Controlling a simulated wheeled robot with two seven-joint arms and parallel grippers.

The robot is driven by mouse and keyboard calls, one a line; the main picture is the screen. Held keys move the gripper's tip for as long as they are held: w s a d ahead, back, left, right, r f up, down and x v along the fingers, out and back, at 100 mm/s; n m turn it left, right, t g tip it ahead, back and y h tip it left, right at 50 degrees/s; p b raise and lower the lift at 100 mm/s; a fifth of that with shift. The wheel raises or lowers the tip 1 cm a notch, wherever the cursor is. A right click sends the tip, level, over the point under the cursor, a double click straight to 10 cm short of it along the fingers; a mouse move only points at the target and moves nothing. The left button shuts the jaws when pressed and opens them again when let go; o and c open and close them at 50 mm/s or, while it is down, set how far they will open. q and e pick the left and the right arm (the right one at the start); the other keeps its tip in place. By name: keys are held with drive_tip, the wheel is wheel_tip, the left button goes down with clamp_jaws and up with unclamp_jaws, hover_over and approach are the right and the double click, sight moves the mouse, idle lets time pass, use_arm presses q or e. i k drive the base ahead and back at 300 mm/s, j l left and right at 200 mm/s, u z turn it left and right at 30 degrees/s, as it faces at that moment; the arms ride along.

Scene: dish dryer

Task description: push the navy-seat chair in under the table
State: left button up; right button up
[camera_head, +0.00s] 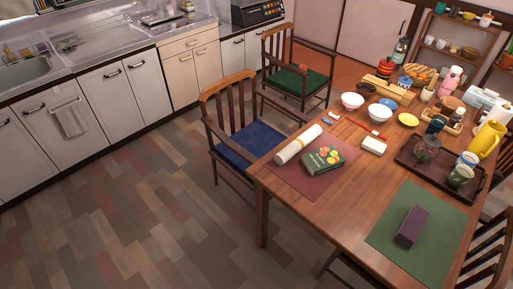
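The navy-seat chair (250,143) is a dark wooden armchair with a slatted back. It stands at the left side of the wooden table (335,222), facing it, with its back toward the kitchen counter. Its seat is mostly in the open on the floor, and its right front part is close to the table edge. The table hides some of its legs and right side. Neither of my grippers shows in this view.
A green-seat chair (299,82) stands behind, with a small reddish thing on its seat. White cabinets (123,88) line the left. The plank floor (120,215) left of the table is clear. Dishes, a brown tray (408,158) and placemats cover the table. Another chair (490,250) is at bottom right.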

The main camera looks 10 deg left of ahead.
sight(257, 150)
drive_tip(key=i+j+z, duration=0.15)
drive_tip(key=j, duration=0.3)
drive_tip(key=i+j+z, duration=0.2)
drive_tip(key=j, duration=0.3)
drive_tip(key=i+j+z, duration=0.15)
drive_tip(key=j, duration=0.35)
drive_tip(key=j+z, duration=0.15)
drive_tip(key=j, duration=0.35)
drive_tip(key=i+j+z, duration=0.2)
drive_tip(key=j, duration=0.3)
drive_tip(key=k, duration=0.1)
